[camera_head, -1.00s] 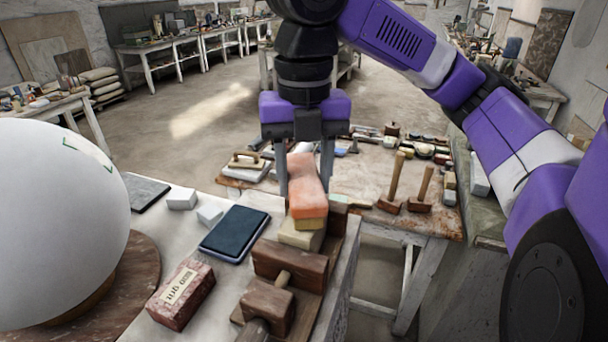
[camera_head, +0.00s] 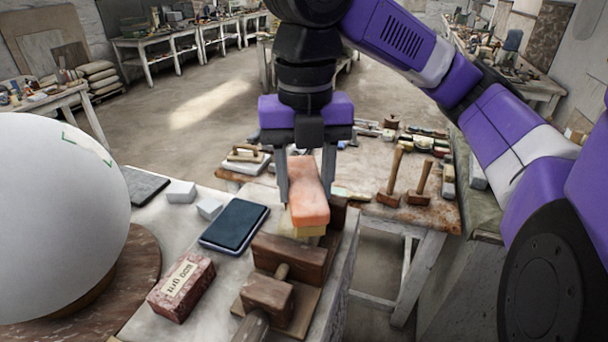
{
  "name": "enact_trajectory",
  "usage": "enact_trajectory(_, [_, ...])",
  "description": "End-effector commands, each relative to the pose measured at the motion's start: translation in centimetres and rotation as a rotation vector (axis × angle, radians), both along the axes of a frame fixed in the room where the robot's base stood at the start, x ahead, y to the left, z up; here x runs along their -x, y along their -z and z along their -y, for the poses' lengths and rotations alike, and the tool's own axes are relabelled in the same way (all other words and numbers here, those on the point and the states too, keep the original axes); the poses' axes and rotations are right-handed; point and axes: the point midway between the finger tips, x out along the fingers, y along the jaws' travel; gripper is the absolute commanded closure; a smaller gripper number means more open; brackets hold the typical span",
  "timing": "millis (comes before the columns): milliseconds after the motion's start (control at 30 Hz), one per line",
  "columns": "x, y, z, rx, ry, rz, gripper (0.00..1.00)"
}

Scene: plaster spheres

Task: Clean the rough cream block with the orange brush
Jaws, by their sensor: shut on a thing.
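My gripper (camera_head: 306,193) is shut on the orange brush (camera_head: 311,205), with one grey finger on each side of it. The brush is a long orange block with a yellowish layer along its underside. The brush hides most of the cream block. I cannot tell for certain whether the brush touches it.
A dark blue pad (camera_head: 235,223), a red grit block (camera_head: 181,287) and a large white sphere (camera_head: 55,220) are to the left. Upright hammers (camera_head: 391,177) stand on the table behind.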

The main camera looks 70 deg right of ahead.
Motion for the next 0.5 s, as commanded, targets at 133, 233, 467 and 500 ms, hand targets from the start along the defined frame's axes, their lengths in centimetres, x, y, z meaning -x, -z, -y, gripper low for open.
enact_trajectory(133, [0.1, 0.1, -0.1, -0.001, 0.000, 0.000, 0.87])
enact_trajectory(233, [0.0, 0.1, -0.1, -0.001, 0.000, 0.000, 0.87])
enact_trajectory(467, [-0.5, 0.0, 0.8, -0.001, 0.002, 0.000, 0.87])
enact_trajectory(500, [-0.6, -0.1, 1.1, -0.001, 0.002, -0.002, 0.87])
